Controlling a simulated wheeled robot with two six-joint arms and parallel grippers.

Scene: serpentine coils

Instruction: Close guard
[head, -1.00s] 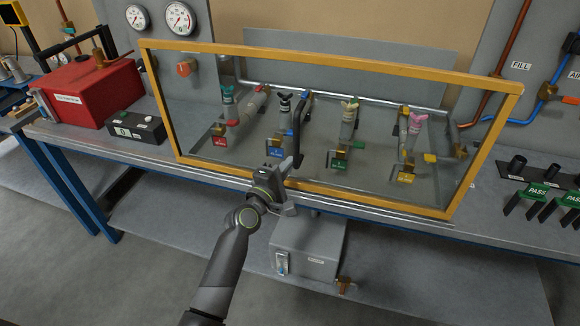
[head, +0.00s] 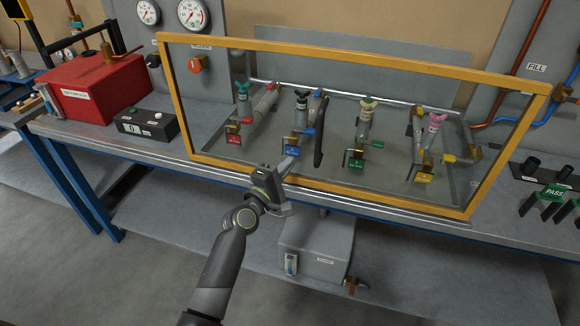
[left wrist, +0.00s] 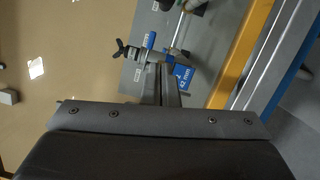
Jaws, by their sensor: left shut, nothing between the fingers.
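The guard (head: 190,160) is a clear panel in a yellow frame, standing along the front of the bench over several valves with coloured tags. Its dark upright handle (head: 321,132) is near the middle of the panel. My left gripper (head: 290,163) is shut and empty, in front of the guard's lower edge, left of the handle and apart from it. In the left wrist view the shut fingers (left wrist: 170,88) point toward a blue tag (left wrist: 184,76), and the yellow frame (left wrist: 240,55) runs along the right. Whether the guard is fully seated cannot be told. My right gripper is not in view.
A red box (head: 95,90) and a black box with a white button (head: 146,125) stand left of the guard. Green PASS tags (head: 554,192) are at the right. The floor in front is clear.

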